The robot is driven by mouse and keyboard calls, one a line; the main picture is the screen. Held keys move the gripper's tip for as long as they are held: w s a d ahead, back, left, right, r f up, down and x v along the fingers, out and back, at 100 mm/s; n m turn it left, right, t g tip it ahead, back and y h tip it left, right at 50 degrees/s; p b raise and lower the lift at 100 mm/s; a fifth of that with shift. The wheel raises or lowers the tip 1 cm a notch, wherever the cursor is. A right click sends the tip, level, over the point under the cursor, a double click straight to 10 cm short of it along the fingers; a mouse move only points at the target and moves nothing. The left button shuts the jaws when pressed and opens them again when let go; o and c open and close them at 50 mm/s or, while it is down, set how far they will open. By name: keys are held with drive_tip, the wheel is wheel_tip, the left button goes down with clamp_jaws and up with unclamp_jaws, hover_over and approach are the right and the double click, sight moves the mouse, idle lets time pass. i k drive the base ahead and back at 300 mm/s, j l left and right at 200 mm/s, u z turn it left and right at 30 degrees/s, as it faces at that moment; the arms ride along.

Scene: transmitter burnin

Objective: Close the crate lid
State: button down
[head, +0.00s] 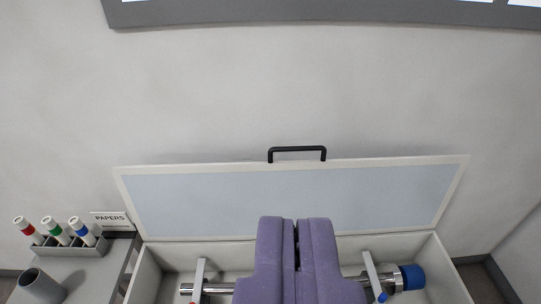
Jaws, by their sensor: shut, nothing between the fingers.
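The crate (145,278) stands below a pale wall, at the bottom of the head view. Its lid (200,200), a light blue-grey panel with a white frame, stands open and raised at the back. A black handle (297,149) sits on the lid's top edge. My purple gripper (297,222) is shut and empty, in front of the lid's lower middle and over the crate. Inside the crate lies a metal cylinder with a blue end (412,277), resting by white supports. My gripper hides the crate's middle and part of the lid.
On the left, a grey table (92,270) holds a rack (72,246) of marker-like tubes with red, green and blue bands, a grey cup (42,286) and a "PAPERS" sign (111,220). A dark-framed panel (300,14) hangs above. The wall space above the lid is clear.

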sight(197, 202)
drive_tip(key=i+j+z, duration=0.1)
drive_tip(key=i, duration=0.6)
drive_tip(key=i+j+z, duration=0.1)
drive_tip(key=i, duration=0.55)
drive_tip(key=j, duration=0.05)
